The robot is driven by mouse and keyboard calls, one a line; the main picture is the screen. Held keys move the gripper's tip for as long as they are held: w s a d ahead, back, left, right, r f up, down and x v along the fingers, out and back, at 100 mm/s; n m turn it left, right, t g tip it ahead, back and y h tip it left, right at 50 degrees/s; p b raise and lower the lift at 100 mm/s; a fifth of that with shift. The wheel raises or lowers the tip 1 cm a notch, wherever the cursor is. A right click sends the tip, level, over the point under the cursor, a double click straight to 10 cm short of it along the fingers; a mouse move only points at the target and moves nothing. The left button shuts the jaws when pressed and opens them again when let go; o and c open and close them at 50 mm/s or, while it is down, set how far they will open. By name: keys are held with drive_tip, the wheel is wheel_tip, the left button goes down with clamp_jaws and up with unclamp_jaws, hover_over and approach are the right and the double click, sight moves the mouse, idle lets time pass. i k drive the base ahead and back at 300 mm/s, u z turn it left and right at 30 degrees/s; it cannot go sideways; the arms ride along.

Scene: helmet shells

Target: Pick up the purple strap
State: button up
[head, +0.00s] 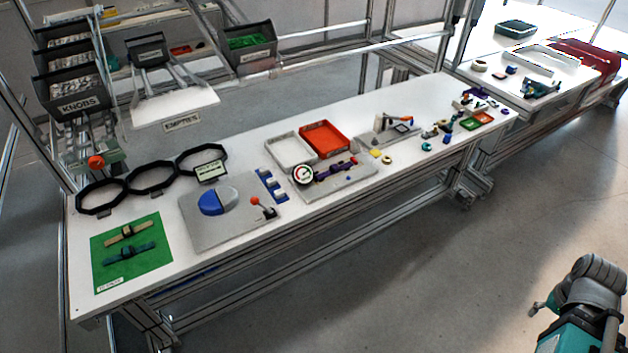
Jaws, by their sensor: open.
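A purple strap (330,171) lies on a grey fixture plate in the middle of the long white table, just right of a round dial gauge (303,174). Dark blocks sit along it, so parts of it are hidden. A beige strap (118,238) and a blue-teal strap (121,256) lie on a green mat (154,271) at the table's left end. My gripper (536,309) is at the lower right, small and partly hidden by my arm. It is open, over the floor and well away from the table and the purple strap.
White (290,163) and orange (345,151) trays stand behind the strap. A plate with a blue-and-white disc (190,225) and a red-knobbed lever lies to its left. Small parts crowd the table's right end. The floor (420,270) in front is clear.

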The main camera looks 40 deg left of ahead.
sight(335, 167)
drive_tip(key=z, duration=0.05)
drive_tip(key=k, duration=1.45)
drive_tip(key=u, duration=1.75)
drive_tip(key=i, duration=1)
drive_tip(key=u, duration=0.05)
